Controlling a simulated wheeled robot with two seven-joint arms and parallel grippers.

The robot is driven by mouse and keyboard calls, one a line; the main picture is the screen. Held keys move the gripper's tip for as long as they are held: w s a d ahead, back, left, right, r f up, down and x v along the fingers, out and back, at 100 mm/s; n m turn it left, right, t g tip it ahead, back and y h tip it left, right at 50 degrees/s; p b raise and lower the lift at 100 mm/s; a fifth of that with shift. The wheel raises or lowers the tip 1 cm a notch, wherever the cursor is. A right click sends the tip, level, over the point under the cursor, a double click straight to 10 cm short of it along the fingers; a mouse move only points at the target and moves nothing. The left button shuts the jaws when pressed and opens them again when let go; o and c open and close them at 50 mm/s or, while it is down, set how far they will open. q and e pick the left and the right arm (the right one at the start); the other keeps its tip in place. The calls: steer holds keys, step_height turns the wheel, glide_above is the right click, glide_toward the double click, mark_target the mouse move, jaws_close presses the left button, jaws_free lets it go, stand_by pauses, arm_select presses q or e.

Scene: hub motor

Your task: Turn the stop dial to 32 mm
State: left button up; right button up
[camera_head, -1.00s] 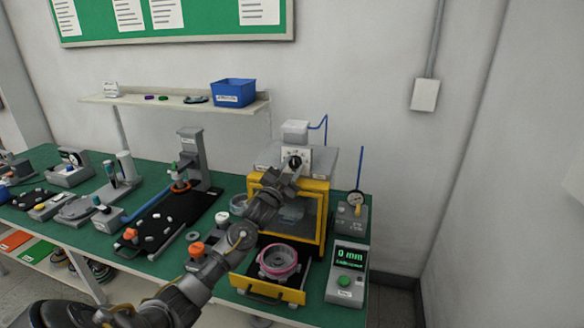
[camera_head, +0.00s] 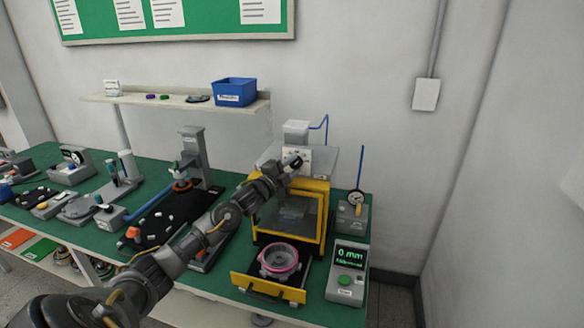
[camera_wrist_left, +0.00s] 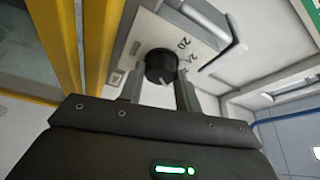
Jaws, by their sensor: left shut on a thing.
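The stop dial (camera_wrist_left: 160,67) is a round black knob on a pale scale plate (camera_wrist_left: 150,32) in the left wrist view. A printed 20 and tick marks show beside it. In the head view the plate (camera_head: 303,154) is on the upper front of the yellow-framed press (camera_head: 325,215). My left gripper (camera_wrist_left: 162,80) is shut on the dial, with one finger on either side. It also shows at the plate in the head view (camera_head: 293,163), where it largely covers the dial. The readout box (camera_head: 348,270) shows 0 mm. My right gripper is out of view.
A pink-rimmed round part (camera_head: 279,262) sits on the pulled-out tray (camera_head: 245,285) below the press. A gauge stand (camera_head: 354,212) is to its right. Other fixtures fill the green bench to the left. A shelf (camera_head: 150,100) holds a blue bin (camera_head: 234,91).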

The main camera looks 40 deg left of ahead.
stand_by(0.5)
arm_select(q)
steer(key=o, duration=1)
steer(key=shift+c, duration=0.2)
steer(key=shift+s+f, duration=0.15)
steer(key=shift+s, duration=0.1)
steer(key=s+b, duration=0.4)
steer(key=s, duration=0.6)
steer(key=shift+s+a+f, duration=0.15)
steer(key=shift+a+f, duration=0.1)
steer(key=shift+f, duration=0.15)
